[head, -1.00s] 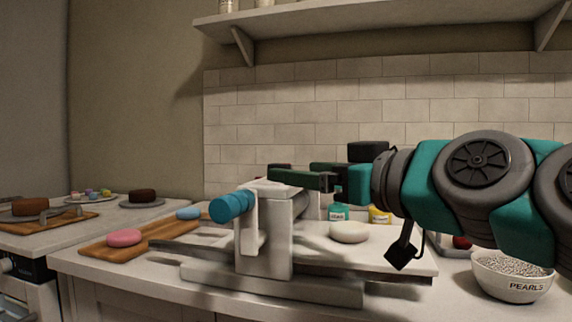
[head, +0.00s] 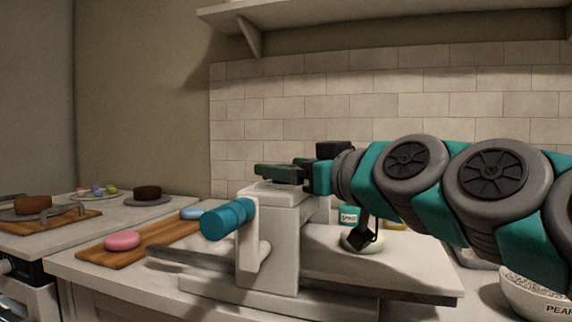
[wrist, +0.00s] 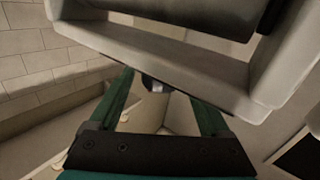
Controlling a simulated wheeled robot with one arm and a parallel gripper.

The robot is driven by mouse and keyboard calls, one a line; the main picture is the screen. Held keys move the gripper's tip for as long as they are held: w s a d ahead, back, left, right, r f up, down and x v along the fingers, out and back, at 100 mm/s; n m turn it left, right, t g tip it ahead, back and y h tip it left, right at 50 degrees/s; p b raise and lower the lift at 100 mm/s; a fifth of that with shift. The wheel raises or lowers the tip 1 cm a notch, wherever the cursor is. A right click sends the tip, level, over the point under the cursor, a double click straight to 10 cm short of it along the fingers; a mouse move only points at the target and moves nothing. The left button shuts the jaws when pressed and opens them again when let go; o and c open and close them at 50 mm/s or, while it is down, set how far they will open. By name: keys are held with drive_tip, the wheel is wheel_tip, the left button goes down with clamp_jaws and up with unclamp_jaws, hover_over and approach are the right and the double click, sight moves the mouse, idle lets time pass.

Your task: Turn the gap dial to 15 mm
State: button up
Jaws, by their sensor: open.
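A pale machine (head: 268,240) with a teal cylinder (head: 228,219) on its left side stands on the counter. My gripper (head: 270,174) is at the top of this machine, its fingers pointing left. In the wrist view its two green fingers (wrist: 160,90) are spread apart with nothing clearly held between them. A small dark and pale part (wrist: 153,84) shows between the fingertips, below a pale frame (wrist: 170,60) that crosses in front. I cannot tell whether this part is the gap dial. No dial marks or numbers can be read.
A wooden board (head: 140,247) with a pink disc (head: 122,241) lies left of the machine. A bowl of pearls (head: 540,295) stands at the right edge. A shelf (head: 400,22) hangs above.

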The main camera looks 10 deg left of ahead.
drive_tip(key=shift+w+a, duration=0.15)
drive_tip(key=shift+a, duration=0.05)
drive_tip(key=shift+f, duration=0.1)
clamp_jaws()
idle(0.5)
